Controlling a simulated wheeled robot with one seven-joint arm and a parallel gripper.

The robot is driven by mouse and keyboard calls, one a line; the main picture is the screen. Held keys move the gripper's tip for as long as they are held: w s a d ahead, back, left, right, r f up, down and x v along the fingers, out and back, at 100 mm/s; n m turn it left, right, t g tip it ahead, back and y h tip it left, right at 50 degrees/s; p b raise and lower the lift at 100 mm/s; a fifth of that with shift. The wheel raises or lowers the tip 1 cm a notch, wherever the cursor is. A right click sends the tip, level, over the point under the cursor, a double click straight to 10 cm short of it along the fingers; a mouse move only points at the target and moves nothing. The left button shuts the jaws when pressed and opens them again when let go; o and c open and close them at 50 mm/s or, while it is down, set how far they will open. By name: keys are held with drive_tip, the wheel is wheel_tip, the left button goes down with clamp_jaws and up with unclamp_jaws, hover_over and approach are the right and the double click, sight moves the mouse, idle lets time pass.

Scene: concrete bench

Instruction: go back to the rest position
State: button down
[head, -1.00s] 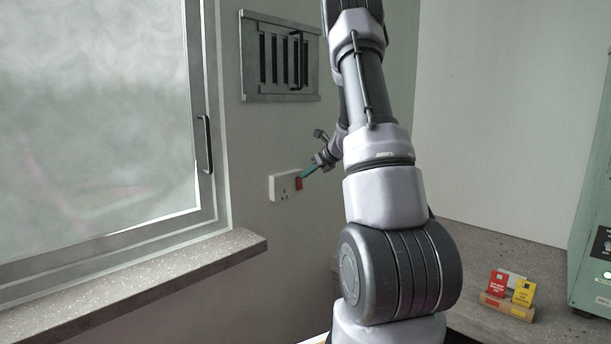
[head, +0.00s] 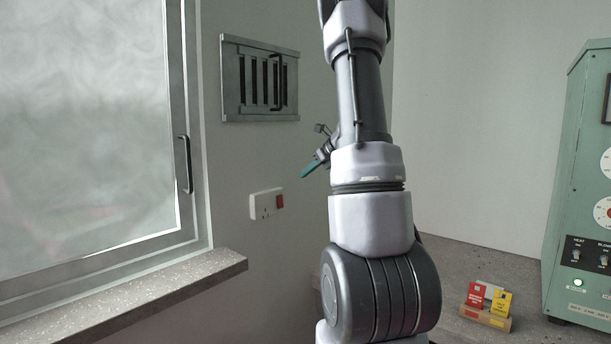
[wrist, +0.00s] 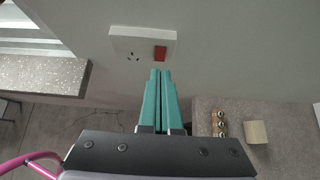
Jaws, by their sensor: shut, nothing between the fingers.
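My gripper (head: 316,168) has teal fingers and shows left of my arm in the head view, in the air and apart from the wall. In the wrist view its fingers (wrist: 161,75) lie together with nothing between them. A white wall socket (head: 262,205) with a red rocker switch (head: 280,202) is on the wall, below and left of the fingertips. The socket (wrist: 130,42) and its red switch (wrist: 160,53) also show beyond the fingertips in the wrist view. Part of my gripper is hidden behind my arm in the head view.
A window with a black handle (head: 186,164) and a speckled sill (head: 150,290) are at left. A slatted vent (head: 260,82) is on the wall. At right, a card holder (head: 485,318) and a green cabinet (head: 565,190) stand on the bench (head: 450,262).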

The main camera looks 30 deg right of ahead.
drive_tip(key=s+a+r+n+g+y, duration=0.1)
drive_tip(key=s+a+r+n, duration=0.4)
drive_tip(key=a, duration=0.4)
drive_tip(key=s+a+r+n+g+y, duration=0.1)
drive_tip(key=s+a+r+n, duration=0.3)
drive_tip(key=s+a+n, duration=0.3)
drive_tip(key=s+a+n+h, duration=0.1)
drive_tip(key=s+a+n, duration=0.3)
drive_tip(key=s+n, duration=0.4)
drive_tip(key=s+a+n+h, duration=0.2)
drive_tip(key=s+a+n, duration=0.3)
drive_tip(key=s+n, duration=0.3)
drive_tip(key=s, duration=0.3)
drive_tip(key=shift+g+h, duration=0.3)
drive_tip(key=shift+a+r, duration=0.1)
